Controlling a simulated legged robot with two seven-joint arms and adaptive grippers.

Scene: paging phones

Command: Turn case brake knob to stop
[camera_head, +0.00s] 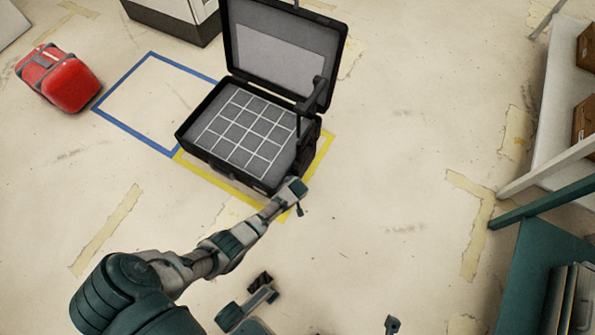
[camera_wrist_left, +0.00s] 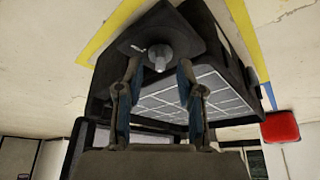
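The open black case (camera_head: 226,165) lies on the floor with its lid raised and a white grid inside. In the left wrist view its wall (camera_wrist_left: 226,35) carries a dark plate with a grey round knob (camera_wrist_left: 160,54). The knob's stop marking cannot be read, and the knob is not discernible in the head view. My left gripper (camera_head: 299,190) is at the case's near right corner. In the left wrist view my left gripper (camera_wrist_left: 159,68) is open, its two fingers apart on either side of the knob. Contact cannot be made out.
Yellow tape (camera_head: 325,150) frames the case's floor spot, and a blue tape square (camera_head: 125,127) lies to its left. A red case (camera_head: 72,83) stands farther left. A white shelf (camera_head: 550,125) and a green rack (camera_head: 525,262) stand at the right. The floor between is clear.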

